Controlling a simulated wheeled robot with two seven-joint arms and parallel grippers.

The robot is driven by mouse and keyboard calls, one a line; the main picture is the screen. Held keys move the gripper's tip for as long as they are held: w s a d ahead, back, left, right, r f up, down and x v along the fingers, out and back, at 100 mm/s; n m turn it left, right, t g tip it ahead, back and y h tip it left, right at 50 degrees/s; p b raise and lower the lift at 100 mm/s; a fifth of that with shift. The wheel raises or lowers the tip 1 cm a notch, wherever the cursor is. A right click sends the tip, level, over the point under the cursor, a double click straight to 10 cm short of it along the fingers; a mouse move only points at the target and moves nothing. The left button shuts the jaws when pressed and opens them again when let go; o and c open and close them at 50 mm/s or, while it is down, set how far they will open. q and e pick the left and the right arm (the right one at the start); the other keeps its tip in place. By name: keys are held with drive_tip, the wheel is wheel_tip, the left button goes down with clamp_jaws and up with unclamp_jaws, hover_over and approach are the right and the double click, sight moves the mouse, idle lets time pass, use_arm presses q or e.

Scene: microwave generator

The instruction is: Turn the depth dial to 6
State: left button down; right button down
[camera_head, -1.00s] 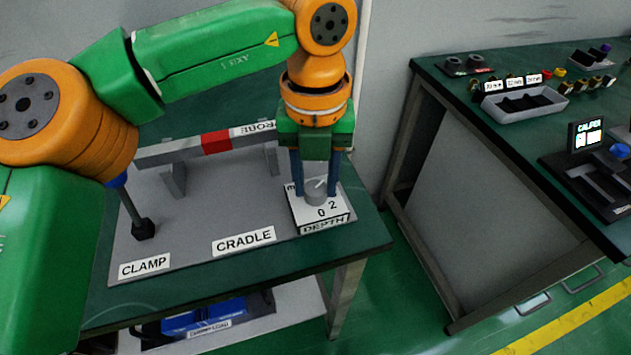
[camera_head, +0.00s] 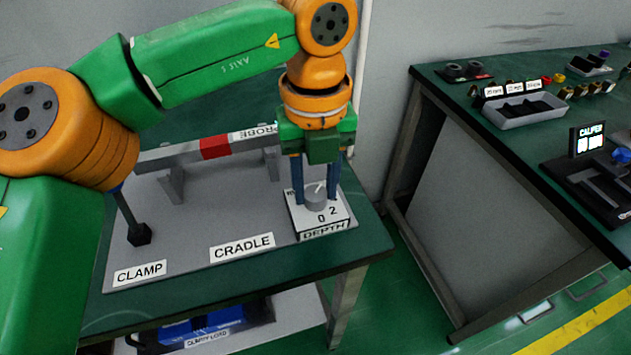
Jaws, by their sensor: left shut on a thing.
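The depth dial (camera_head: 316,198) is a grey round knob with a light pointer mark on its top. It sits on a white box (camera_head: 311,229) labelled DEPTH, with the numbers 0 and 2 showing on the near side of its face. The other numbers are hidden or too small to read. The pointer mark leans up and slightly right, away from the 0 and 2. My left gripper (camera_head: 315,198) points straight down with its two blue fingers on either side of the knob, shut on it. My right gripper is not in view.
The grey board (camera_head: 200,220) carries a CLAMP post (camera_head: 139,234), a CRADLE label (camera_head: 242,247) and a grey bar (camera_head: 180,153) with a red band marked PROBE. A second bench at right holds a grey tray (camera_head: 523,112) and a CALIPER display (camera_head: 590,139).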

sight(316, 193)
use_arm(q)
drive_tip(key=shift+c, duration=2.2)
unclamp_jaws()
drive_tip(key=shift+r, duration=0.1)
wheel_tip(316, 193, up, 7)
drive_tip(key=shift+r+p, duration=0.1)
drive_tip(key=shift+p, duration=0.9)
